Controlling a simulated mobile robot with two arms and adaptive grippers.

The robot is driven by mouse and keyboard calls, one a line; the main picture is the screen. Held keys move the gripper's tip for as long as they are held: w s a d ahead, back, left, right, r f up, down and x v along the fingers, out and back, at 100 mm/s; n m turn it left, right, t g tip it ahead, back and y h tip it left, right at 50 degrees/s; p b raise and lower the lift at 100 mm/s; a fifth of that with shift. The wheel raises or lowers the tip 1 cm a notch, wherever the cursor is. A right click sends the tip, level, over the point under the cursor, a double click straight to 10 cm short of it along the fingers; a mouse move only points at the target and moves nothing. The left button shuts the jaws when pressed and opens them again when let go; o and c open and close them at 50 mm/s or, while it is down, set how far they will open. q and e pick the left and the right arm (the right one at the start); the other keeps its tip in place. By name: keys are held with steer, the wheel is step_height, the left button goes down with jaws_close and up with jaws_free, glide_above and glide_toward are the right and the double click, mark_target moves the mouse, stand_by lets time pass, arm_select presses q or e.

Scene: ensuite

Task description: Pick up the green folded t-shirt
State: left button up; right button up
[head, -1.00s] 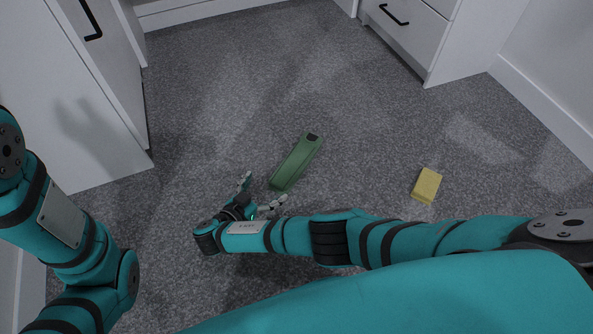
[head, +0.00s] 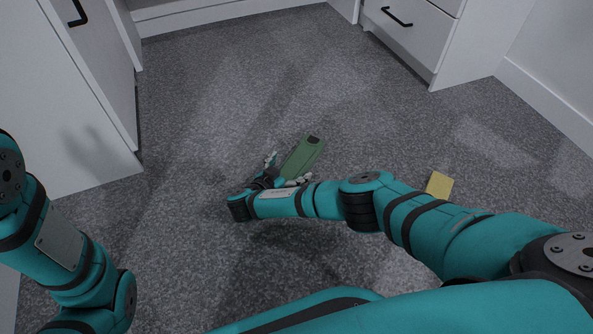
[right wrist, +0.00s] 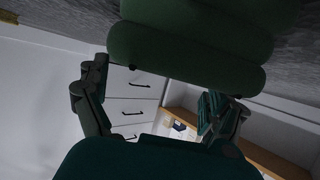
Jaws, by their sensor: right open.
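The green folded t-shirt (head: 303,157) lies on the grey carpet, a long narrow bundle with a dark patch at its far end. In the right wrist view the t-shirt (right wrist: 190,45) looms large and close at the top, with thick rounded folds. My right gripper (head: 287,170) is open at the near end of the t-shirt, one finger on each side of that end. I cannot tell whether the fingers touch it. The near end is partly hidden by the gripper. My left arm shows at the left, but its gripper is out of view.
A yellow block-like item (head: 439,185) lies on the carpet to the right, partly behind my right arm. A white cabinet (head: 60,110) stands at the left and white drawers (head: 415,40) at the back right. The carpet beyond the t-shirt is clear.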

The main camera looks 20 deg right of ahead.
mark_target(303, 157)
steer(key=shift+b+x, duration=0.65)
steer(key=shift+x, duration=0.5)
steer(key=shift+w+f, duration=0.1)
steer(key=shift+w, duration=0.05)
steer(key=shift+c, duration=0.4)
steer(key=c, duration=1.2)
steer(key=shift+c, duration=0.2)
